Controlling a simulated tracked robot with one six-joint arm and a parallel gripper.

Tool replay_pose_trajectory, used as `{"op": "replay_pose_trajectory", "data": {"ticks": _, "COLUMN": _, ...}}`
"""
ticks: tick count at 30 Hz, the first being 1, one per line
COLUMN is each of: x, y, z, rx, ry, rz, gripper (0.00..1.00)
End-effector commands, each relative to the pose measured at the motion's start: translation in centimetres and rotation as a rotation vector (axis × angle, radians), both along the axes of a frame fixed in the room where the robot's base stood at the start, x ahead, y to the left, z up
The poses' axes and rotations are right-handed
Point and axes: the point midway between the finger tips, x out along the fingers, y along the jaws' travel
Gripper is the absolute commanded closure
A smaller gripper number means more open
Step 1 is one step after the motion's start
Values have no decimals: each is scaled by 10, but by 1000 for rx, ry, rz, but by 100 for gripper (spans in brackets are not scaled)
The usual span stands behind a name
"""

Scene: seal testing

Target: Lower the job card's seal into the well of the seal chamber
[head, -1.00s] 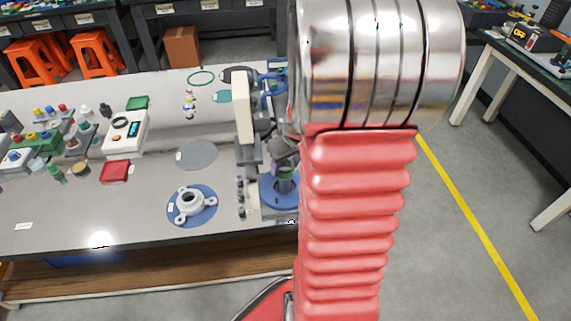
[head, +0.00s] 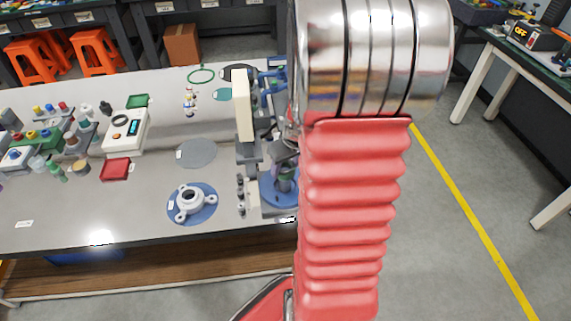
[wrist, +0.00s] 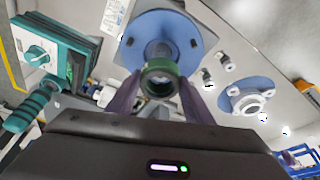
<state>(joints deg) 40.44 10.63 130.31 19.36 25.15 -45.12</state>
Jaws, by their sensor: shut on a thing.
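My gripper (wrist: 160,88) is shut on a green ring-shaped seal (wrist: 160,65), with one purple finger on each side of it. The seal's dark opening faces the wrist camera. Beyond it, a grey upright cylinder (wrist: 158,47) rises from a round blue base (wrist: 194,27); I take this as the seal chamber. The seal overlaps the cylinder's near end, so its well is hidden and I cannot tell whether they touch. In the head view the blue base (head: 270,192) is at the bench's right, partly behind my arm.
A white three-eared flange (head: 183,214) sits on a blue disc left of the chamber. Small metal parts (head: 241,195) stand between them. A cream upright panel (head: 242,105) rises behind. A grey disc (head: 198,153) lies flat with clear bench around it.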

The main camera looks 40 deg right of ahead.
Motion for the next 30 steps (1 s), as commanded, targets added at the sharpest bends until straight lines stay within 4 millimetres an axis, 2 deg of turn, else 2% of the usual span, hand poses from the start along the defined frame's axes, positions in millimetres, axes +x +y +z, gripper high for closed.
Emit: {"op": "replay_pose_trajectory", "data": {"ticks": 30, "x": 0, "y": 0, "z": -20, "rx": 1, "ry": 0, "rz": 0, "gripper": 81}}
